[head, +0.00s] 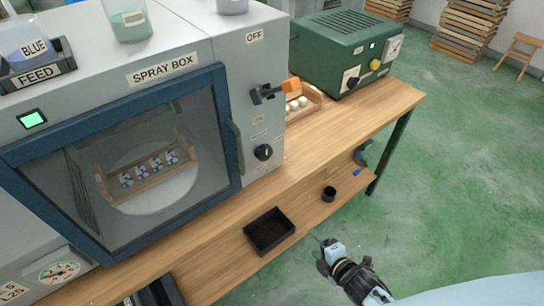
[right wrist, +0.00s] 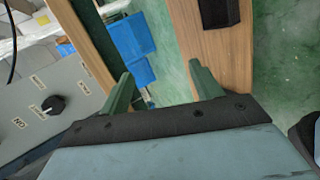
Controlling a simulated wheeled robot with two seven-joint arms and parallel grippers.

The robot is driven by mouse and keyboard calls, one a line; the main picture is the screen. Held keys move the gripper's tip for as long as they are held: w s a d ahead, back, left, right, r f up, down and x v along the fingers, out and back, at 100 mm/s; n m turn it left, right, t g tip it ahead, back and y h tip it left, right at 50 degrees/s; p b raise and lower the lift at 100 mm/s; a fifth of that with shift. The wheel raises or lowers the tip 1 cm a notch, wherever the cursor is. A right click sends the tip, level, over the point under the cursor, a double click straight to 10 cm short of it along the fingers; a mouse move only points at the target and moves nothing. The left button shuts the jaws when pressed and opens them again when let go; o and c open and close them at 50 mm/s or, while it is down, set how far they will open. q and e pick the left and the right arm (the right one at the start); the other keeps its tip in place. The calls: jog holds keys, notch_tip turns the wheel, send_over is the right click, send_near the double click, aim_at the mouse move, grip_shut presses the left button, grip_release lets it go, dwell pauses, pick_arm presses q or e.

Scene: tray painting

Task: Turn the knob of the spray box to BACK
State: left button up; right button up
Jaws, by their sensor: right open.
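The grey spray box (head: 162,72) stands on the wooden bench, its blue-framed glass door shut. Its black round knob (head: 263,152) is low on the right part of the front, with small labels around it that are too small to read. The knob also shows at the left of the right wrist view (right wrist: 53,105), with a pale mark on it; I cannot tell which label it points to. My right gripper (head: 325,248) is open and empty, below and right of the knob, well apart from it. Its green fingers (right wrist: 160,82) show in the wrist view. My left gripper is not in view.
An orange-tipped lever (head: 290,86) sticks out above the knob, by an OFF label. A green machine (head: 335,48) stands behind on the bench (head: 345,120). A black tray (head: 269,231) and black cup (head: 329,193) are on the lower shelf.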

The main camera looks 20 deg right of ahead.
jog(key=w+a+r+n+t+y, duration=0.1)
jog(key=w+r+n+t, duration=0.15)
jog(key=r, duration=0.35)
jog(key=w+a+r+n+t+y, duration=0.1)
jog(key=w+r+n, duration=0.1)
jog(key=r+n, duration=0.35)
jog(key=n+t+y, duration=0.2)
jog(key=n, duration=0.2)
send_near(267, 155)
jog(key=shift+g, duration=0.25)
jog(key=x, duration=0.8)
jog(key=shift+w+a+r, duration=0.1)
jog(key=shift+w+r, duration=0.1)
jog(key=shift+w, duration=0.05)
jog(key=c, duration=1)
